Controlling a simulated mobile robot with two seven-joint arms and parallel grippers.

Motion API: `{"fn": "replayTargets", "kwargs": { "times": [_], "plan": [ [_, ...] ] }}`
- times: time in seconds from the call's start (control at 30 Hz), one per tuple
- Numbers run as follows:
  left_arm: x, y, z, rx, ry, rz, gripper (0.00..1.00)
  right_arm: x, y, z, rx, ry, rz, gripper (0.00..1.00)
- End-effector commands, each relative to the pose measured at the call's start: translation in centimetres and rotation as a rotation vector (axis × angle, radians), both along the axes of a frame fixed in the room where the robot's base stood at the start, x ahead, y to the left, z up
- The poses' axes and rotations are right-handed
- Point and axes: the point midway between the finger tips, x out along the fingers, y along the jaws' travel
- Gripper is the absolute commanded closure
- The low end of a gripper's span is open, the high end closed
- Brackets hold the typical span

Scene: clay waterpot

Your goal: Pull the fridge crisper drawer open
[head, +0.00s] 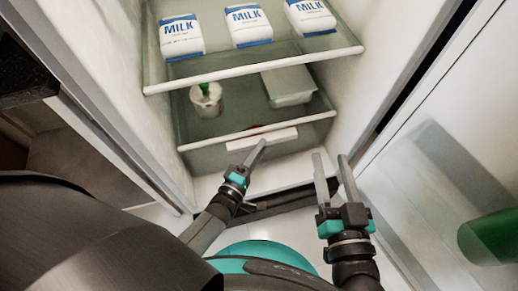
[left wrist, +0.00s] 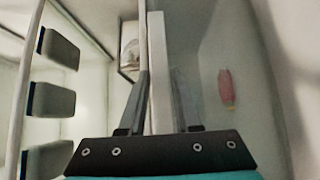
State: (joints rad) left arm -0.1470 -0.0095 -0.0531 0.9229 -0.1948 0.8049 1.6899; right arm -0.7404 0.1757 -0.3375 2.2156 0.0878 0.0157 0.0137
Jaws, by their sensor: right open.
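The crisper drawer (head: 210,159) is at the bottom of the open fridge, with a long white handle (head: 280,135) across its front. In the left wrist view the handle (left wrist: 160,60) shows as an upright white bar. My left gripper (head: 260,147) is at the handle's front. In the left wrist view its two fingers (left wrist: 160,90) stand apart, one on each side of the bar. Whether they press on it I cannot tell. The right finger looks faint. My right gripper (head: 330,165) is open and empty, in front of the fridge to the right. The drawer looks closed.
Milk packs (head: 249,25) stand on the upper shelf. A white cup (head: 206,100) and a lidded box (head: 289,86) are on the shelf below. A red item (left wrist: 227,88) shows through the drawer front. The open fridge door (head: 440,150) is at the right.

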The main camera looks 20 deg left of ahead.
Motion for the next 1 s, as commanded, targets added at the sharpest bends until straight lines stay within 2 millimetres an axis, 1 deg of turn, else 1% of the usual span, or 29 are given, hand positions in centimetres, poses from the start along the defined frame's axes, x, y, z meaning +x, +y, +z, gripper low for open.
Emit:
{"fn": "replayTargets", "kwargs": {
  "times": [0.03,0.2,0.23,1.0],
  "plan": [
    [-0.05,0.01,-0.12,0.001,0.004,0.000,0.79,0.00,0.01,0.00,0.000,0.000,0.000,0.50],
    [-0.08,0.02,-0.20,0.001,0.007,0.000,0.98,0.00,0.01,-0.01,0.000,0.000,0.000,0.50],
    [-0.09,0.02,-0.21,0.001,0.007,0.000,1.00,0.00,0.01,0.00,0.000,0.000,0.000,0.50],
    [-0.25,0.04,-0.50,0.001,0.016,0.000,1.00,0.01,-0.02,-0.04,0.000,0.001,-0.001,0.50]
  ]
}}
